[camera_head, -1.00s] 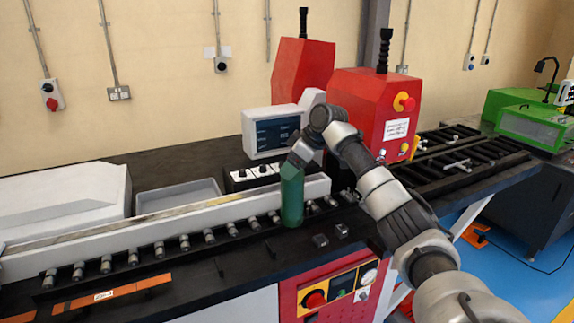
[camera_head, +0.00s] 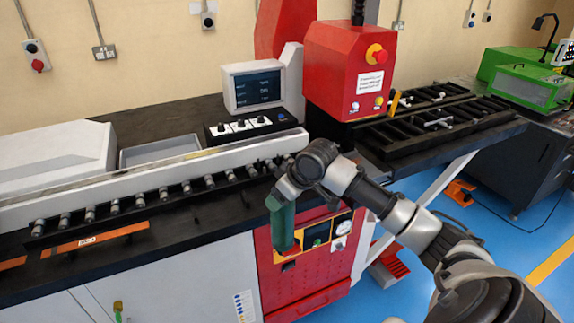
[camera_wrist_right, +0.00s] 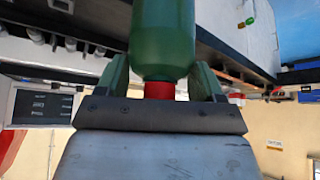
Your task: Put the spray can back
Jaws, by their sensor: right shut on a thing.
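A green spray can (camera_head: 283,228) with a red part at one end hangs from my right gripper (camera_head: 279,198), in front of the bench's front edge and the red cabinet panel. In the right wrist view the can (camera_wrist_right: 162,38) lies between the two fingers of my right gripper (camera_wrist_right: 162,75), with its red part (camera_wrist_right: 159,90) near the palm. The can is roughly upright in the head view and touches nothing but the gripper, as far as I can see. My left gripper is out of view.
The bench carries a roller track (camera_head: 140,200), a grey tray (camera_head: 160,151), a screen (camera_head: 254,90) and a red machine head (camera_head: 347,75). The red cabinet (camera_head: 300,278) with its control panel stands right behind the can.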

